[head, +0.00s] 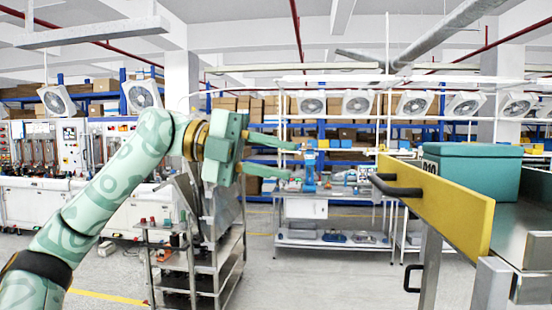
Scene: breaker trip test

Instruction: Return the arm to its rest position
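My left arm comes in from the left, and its gripper (292,160) is raised in the middle of the head view. Its two green fingers point right and stand apart, with nothing between them. The gripper is clear of the yellow panel (452,212) with black handles to its right. My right gripper does not show. No breaker can be made out clearly.
A teal box (470,170) marked with a label stands on a metal surface behind the yellow panel. A metal shelf cart (225,245) stands below my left gripper. A workbench (330,240) stands further back. Grey floor is open between them.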

